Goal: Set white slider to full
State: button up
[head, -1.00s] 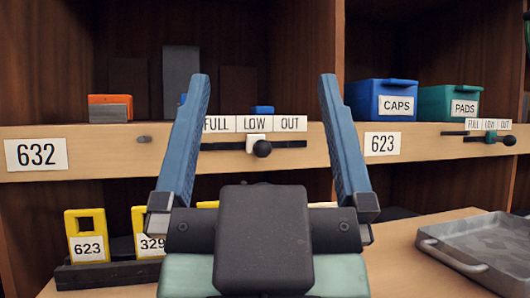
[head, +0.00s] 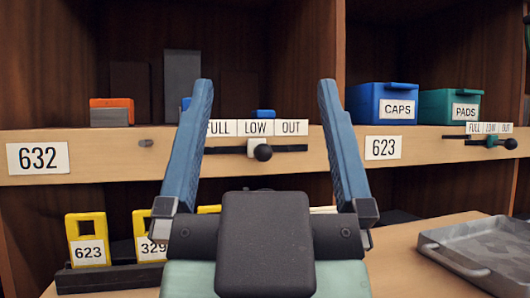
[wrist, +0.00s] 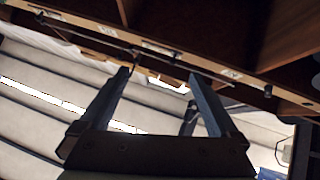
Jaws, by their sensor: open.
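The white slider (head: 252,147) with a black round knob (head: 263,152) sits on a dark horizontal track on the shelf edge marked 632. It stands below the LOW label (head: 256,128), between FULL (head: 220,128) on the left and OUT (head: 292,127) on the right. My gripper (head: 257,90) is open and empty. Its two blue fingers frame the slider in the head view, with the left finger partly covering the FULL label and the track's left end. The gripper also shows open in the wrist view (wrist: 160,75), where the slider cannot be made out clearly.
A second, green slider (head: 492,142) is on the shelf edge at right, near the 623 label (head: 383,147). Blue CAPS (head: 372,103) and green PADS (head: 438,105) bins stand above. Yellow tags (head: 88,232) stand lower left; a grey tray (head: 480,250) lies lower right.

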aim_at(263, 153)
jog(key=shift+w+r+p, duration=0.15)
jog(key=shift+p, duration=0.2)
jog(key=shift+c, duration=1.1)
jog(key=w+p, duration=0.1)
jog(key=p, duration=0.2)
jog(key=w+a+r+n+g+y+p, duration=0.1)
jog(key=w+p, duration=0.1)
jog(key=p, duration=0.1)
jog(key=w+r+g+p, duration=0.1)
jog(key=w+p, duration=0.1)
jog(key=p, duration=0.1)
jog(key=shift+w+a+r+n+y, duration=0.1)
jog(key=shift+a+n+y, duration=0.05)
jog(key=shift+n+y, duration=0.25)
jog(key=shift+c, duration=1.1)
jog(key=w+f+n+g+p, duration=0.1)
jog(key=w+f+g+p, duration=0.3)
jog(key=p, duration=2)
notch_tip(263, 153, down, 4)
jog(key=s+d+r+g+p, duration=0.1)
jog(key=s+d+g+p, duration=0.15)
jog(key=p, duration=0.95)
jog(key=shift+g+h, duration=0.3)
jog(key=shift+g, duration=0.15)
jog(key=w, duration=0.4)
jog(key=w+a, duration=0.1)
jog(key=w, duration=0.7)
jog(key=shift+w+a+f, duration=0.15)
jog(key=shift+a+f, duration=0.1)
grip_shut()
